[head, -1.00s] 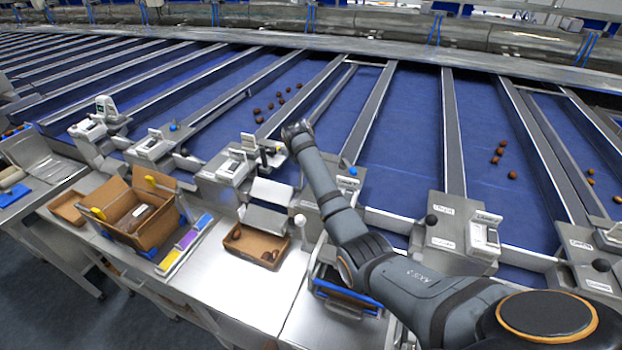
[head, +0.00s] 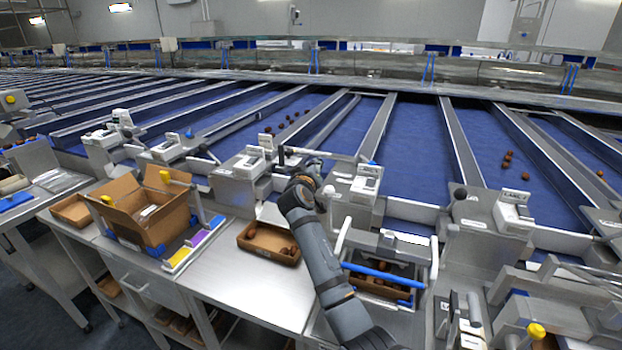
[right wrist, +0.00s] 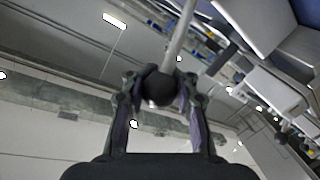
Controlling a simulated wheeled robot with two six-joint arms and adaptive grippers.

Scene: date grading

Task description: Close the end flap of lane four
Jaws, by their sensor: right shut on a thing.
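My right gripper (head: 313,166) is at the front end of a blue lane, between two grey lane-end units. In the right wrist view its two fingers (right wrist: 162,105) are shut on a black ball knob (right wrist: 160,88). A pale rod (right wrist: 182,35) runs up from the knob in that view. In the head view my gripper and wrist hide the knob and most of the flap area there. The lane labels are too small to read, so I cannot tell the lane's number or the flap's angle. My left gripper is not in view.
A lane-end unit (head: 240,178) stands left of my gripper, another (head: 358,195) right. A brown tray with dates (head: 268,250) lies on the steel bench (head: 215,290). A blue-railed frame (head: 385,271) stands right of my forearm. An open carton (head: 150,226) sits at left.

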